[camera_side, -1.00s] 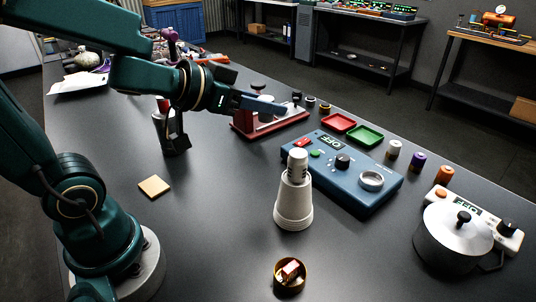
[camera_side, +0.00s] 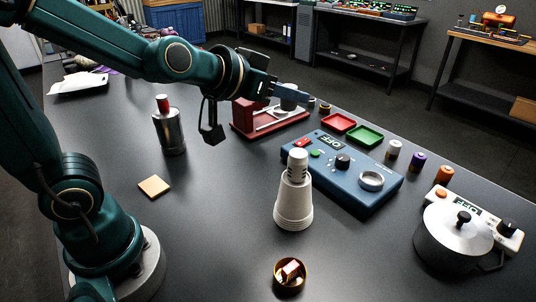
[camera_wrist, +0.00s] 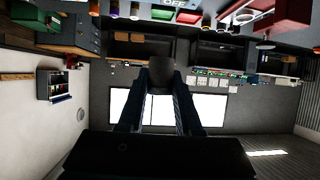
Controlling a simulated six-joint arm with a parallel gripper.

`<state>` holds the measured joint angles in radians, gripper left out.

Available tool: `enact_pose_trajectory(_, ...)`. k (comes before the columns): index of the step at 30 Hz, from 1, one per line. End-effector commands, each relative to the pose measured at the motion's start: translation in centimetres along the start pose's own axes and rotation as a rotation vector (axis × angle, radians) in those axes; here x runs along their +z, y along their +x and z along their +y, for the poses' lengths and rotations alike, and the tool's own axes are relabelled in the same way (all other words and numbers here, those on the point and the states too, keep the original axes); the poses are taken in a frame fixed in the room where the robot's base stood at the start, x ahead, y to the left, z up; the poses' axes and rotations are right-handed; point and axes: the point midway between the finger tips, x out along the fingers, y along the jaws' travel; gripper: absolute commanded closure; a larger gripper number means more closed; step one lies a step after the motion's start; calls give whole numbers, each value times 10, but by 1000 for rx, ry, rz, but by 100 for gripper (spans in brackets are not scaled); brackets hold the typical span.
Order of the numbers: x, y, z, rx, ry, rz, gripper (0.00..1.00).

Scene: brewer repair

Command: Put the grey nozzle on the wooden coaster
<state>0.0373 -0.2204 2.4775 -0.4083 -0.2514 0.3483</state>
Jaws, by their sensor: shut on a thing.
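My gripper (camera_side: 276,90) is shut on the grey nozzle (camera_side: 290,95), which it holds just above the right part of the red stand in the side view. In the wrist view the nozzle (camera_wrist: 161,70) is a dark round shape between the tips of my gripper (camera_wrist: 162,88). The wooden coaster (camera_side: 154,186) is a small tan square lying flat and bare on the dark table, well to the left and nearer the camera. The coaster is not seen in the wrist view.
The red stand (camera_side: 240,122) is below my gripper. A metal cylinder with a red top (camera_side: 169,132) stands behind the coaster. A white cone-shaped device (camera_side: 293,200), a blue control box (camera_side: 350,180) and a brass bowl (camera_side: 280,280) stand to the right. Table around the coaster is clear.

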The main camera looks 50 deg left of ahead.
Motion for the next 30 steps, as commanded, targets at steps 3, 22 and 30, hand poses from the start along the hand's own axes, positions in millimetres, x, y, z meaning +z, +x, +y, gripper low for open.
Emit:
enact_pose_trajectory(3, -5, 4, -1, -26, -13, -1, 100)
enact_pose_trajectory(22, 19, 46, -151, -868, -409, -9, 100)
enact_pose_trajectory(30, 117, -18, -227, -1424, -678, -5, 100)
